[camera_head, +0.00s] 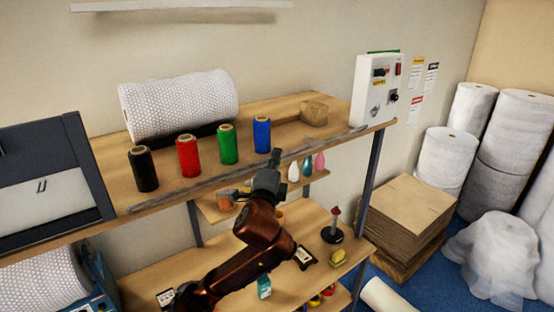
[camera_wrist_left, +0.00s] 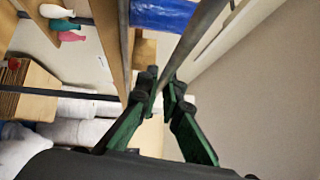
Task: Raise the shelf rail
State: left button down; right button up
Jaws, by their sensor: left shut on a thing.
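The shelf rail (camera_head: 180,194) is a long thin grey bar along the front edge of the upper wooden shelf. My left gripper (camera_head: 274,158) is at the rail, near its middle, in front of the blue spool. In the left wrist view, the rail (camera_wrist_left: 196,35) runs down between the green-sided fingers of my left gripper (camera_wrist_left: 161,88), which is shut on it. The rail looks close to the shelf edge; I cannot tell how much gap lies beneath it. My right gripper is not in view.
The upper shelf (camera_head: 283,115) holds black, red, green and blue (camera_head: 262,134) spools, a bubble-wrap roll (camera_head: 180,104) and a brown block (camera_head: 314,113). A control box (camera_head: 376,90) stands at its right end. A dark panel (camera_head: 45,150) is at the left. Small bottles stand below.

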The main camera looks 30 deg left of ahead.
pick_arm(q)
jog(key=shift+a, duration=0.1)
dwell(0.4)
jog(key=c, duration=2.1)
grip_release()
jog(key=v, duration=0.7)
jog(key=shift+s, duration=0.15)
jog(key=shift+r, duration=0.1)
